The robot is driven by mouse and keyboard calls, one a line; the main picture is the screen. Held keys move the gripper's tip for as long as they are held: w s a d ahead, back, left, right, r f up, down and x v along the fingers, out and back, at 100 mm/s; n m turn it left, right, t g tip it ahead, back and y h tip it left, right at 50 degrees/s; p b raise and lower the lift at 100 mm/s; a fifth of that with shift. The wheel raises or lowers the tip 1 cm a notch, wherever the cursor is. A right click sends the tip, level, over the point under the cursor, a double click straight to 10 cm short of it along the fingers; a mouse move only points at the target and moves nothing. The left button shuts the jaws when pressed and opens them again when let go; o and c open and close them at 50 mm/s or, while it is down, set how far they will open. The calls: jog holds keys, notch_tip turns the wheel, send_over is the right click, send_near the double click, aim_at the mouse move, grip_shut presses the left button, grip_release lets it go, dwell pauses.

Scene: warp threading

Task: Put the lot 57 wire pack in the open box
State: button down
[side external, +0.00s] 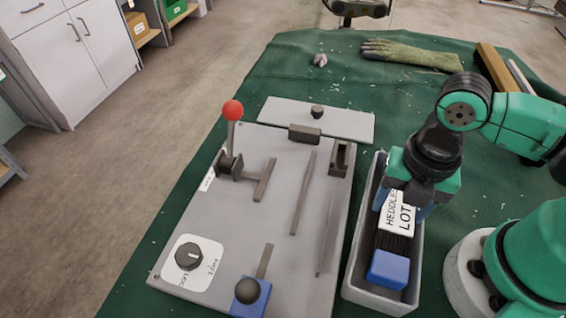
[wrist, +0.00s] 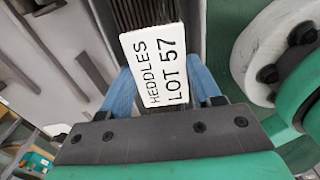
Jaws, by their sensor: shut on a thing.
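The wire pack is a bundle of dark wires with a blue end block (side external: 388,270) and a white label reading "HEDDLES LOT 57"; the label also shows in the wrist view (wrist: 157,65). My gripper (side external: 403,207) is shut on the pack at the label, with one blue finger on each side; it shows in the wrist view (wrist: 160,85) too. The open box (side external: 352,278) is a long grey tray. The pack lies lengthwise within its walls in the side view. I cannot tell whether it touches the floor. The pack's far end is hidden behind my gripper.
Left of the box is a grey panel (side external: 215,205) with a red-knobbed lever (side external: 232,111), a dial (side external: 189,256) and a blue clamp (side external: 248,293). A flat plate (side external: 345,122), a green glove (side external: 410,53) and wooden bars (side external: 495,68) lie farther back on the green cloth.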

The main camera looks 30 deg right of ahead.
dwell(0.3)
grip_release()
dwell(0.3)
jog(key=shift+r, duration=0.1)
jog(key=shift+r, duration=3.4)
jog(key=w+d+m+t, duration=0.3)
jog(key=w+d+m, duration=0.1)
jog(key=m, duration=0.9)
jog(key=w+d+r+m+t, duration=0.1)
jog(key=w+d+m+t, duration=0.3)
jog(key=m, duration=0.9)
jog(key=w, duration=0.2)
jog(key=shift+w, duration=0.4)
